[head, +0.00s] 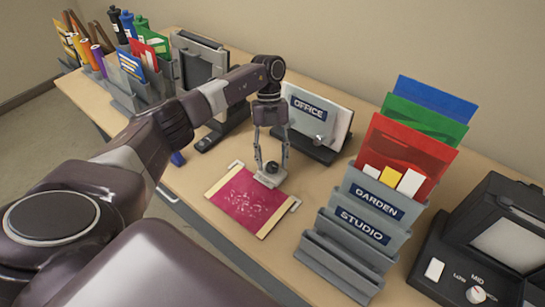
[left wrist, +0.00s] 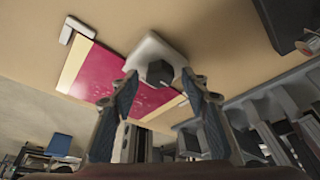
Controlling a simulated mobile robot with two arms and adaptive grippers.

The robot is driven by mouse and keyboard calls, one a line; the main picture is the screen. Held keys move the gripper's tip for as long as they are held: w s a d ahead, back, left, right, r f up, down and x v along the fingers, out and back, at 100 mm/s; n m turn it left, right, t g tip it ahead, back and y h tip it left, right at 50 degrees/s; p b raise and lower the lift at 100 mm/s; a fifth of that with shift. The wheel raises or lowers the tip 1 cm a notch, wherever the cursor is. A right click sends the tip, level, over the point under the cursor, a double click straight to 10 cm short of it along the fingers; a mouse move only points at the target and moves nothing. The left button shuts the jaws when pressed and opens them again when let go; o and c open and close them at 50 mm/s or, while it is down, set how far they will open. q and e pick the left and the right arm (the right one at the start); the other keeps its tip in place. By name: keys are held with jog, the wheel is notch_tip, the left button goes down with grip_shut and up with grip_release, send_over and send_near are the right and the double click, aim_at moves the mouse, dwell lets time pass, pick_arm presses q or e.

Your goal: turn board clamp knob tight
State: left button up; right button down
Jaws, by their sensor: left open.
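The clamp knob (head: 272,168) is small and dark and sits on a pale clamp block (head: 268,180) at the far right corner of a crimson board (head: 250,201). In the left wrist view the dark faceted knob (left wrist: 159,71) shows between the fingertips, on the light clamp block (left wrist: 158,50). My left gripper (head: 271,160) points down over the knob with one finger on each side. It is open, and a gap shows between the fingers and the knob in the left wrist view (left wrist: 160,92). My right gripper is not in view.
An OFFICE stand (head: 308,107) is close behind the gripper. Grey GARDEN and STUDIO racks (head: 352,225) stand to the right, with a dark laminator-like machine (head: 500,240) beyond. Pen and file holders (head: 135,85) are at the back left. Bare table lies around the board.

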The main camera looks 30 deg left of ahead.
pick_arm(q)
jog(key=shift+d+f, duration=0.1)
jog(key=shift+f, duration=0.15)
jog(key=shift+s, duration=0.1)
jog(key=c, duration=1.1)
jog(key=shift+c, duration=0.2)
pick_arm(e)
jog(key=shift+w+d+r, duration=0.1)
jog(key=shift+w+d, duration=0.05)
